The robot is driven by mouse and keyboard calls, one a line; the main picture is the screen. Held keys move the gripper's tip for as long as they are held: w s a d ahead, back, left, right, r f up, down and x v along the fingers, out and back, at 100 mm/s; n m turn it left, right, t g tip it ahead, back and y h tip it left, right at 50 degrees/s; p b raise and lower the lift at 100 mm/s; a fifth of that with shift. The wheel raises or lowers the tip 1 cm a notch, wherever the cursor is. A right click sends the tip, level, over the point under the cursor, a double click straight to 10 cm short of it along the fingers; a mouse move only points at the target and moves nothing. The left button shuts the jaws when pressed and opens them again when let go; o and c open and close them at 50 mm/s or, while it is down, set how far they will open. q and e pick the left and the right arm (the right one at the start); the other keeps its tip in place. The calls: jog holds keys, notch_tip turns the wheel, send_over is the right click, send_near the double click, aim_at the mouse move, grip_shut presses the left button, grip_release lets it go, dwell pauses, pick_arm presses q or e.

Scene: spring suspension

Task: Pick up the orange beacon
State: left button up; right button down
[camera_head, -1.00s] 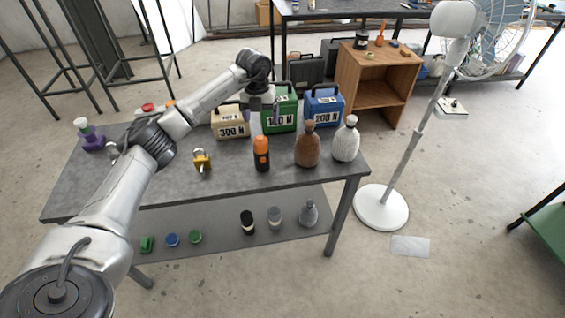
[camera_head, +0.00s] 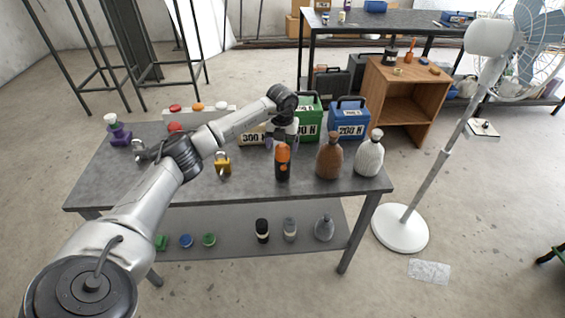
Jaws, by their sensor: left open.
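The orange beacon (camera_head: 283,162), an upright cylinder with an orange top and a dark body, stands near the front edge of the grey workbench (camera_head: 160,190). My left gripper (camera_head: 284,147) is open and points down, level with the beacon's top. Its fingers show on either side of and just behind the orange top. I cannot tell whether they touch it. My right gripper is not in view.
A brown bottle (camera_head: 329,158) and a white bottle (camera_head: 369,156) stand right of the beacon. A yellow padlock (camera_head: 222,166) stands left. Green (camera_head: 309,122) and blue (camera_head: 347,120) weight cases stand behind. The bench's front left is clear.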

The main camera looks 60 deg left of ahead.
aim_at(282, 154)
pick_arm(q)
notch_tip(282, 154, down, 5)
jog(key=shift+s+r, duration=0.1)
jog(key=shift+r, duration=0.25)
jog(key=c, duration=1.2)
